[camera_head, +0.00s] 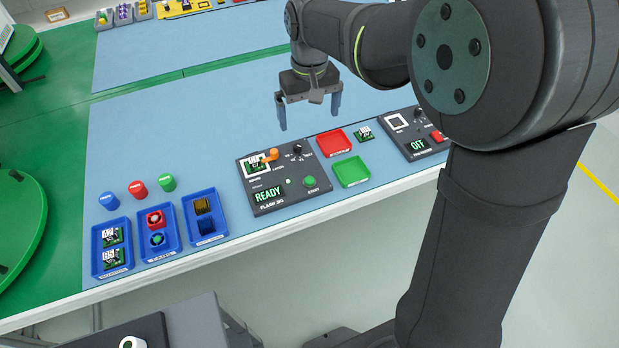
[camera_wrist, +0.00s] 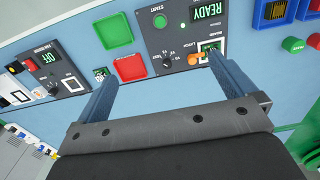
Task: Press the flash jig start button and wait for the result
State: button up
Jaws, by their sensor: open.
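The flash jig (camera_head: 283,176) is a dark box on the blue table, with a lit display (camera_head: 268,195) reading READY. Its green start button (camera_head: 310,181) is at the box's front right. A small green board (camera_head: 256,166) sits in the jig's white-framed socket, beside an orange latch (camera_head: 272,154). In the wrist view the start button (camera_wrist: 160,20) and the display (camera_wrist: 205,13) appear upside down at the top. My gripper (camera_head: 310,118) is open and empty, above the table behind the jig. It does not touch the button. The wrist view shows both fingers (camera_wrist: 165,90) apart.
Red tray (camera_head: 334,142) and green tray (camera_head: 351,171) lie right of the jig, with a small board (camera_head: 364,133) nearby. A second dark box (camera_head: 411,135) reads OFF. Blue bins (camera_head: 127,247) with parts stand left, behind them coloured cylinders (camera_head: 138,189).

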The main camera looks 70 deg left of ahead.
jog(key=shift+r, duration=0.9)
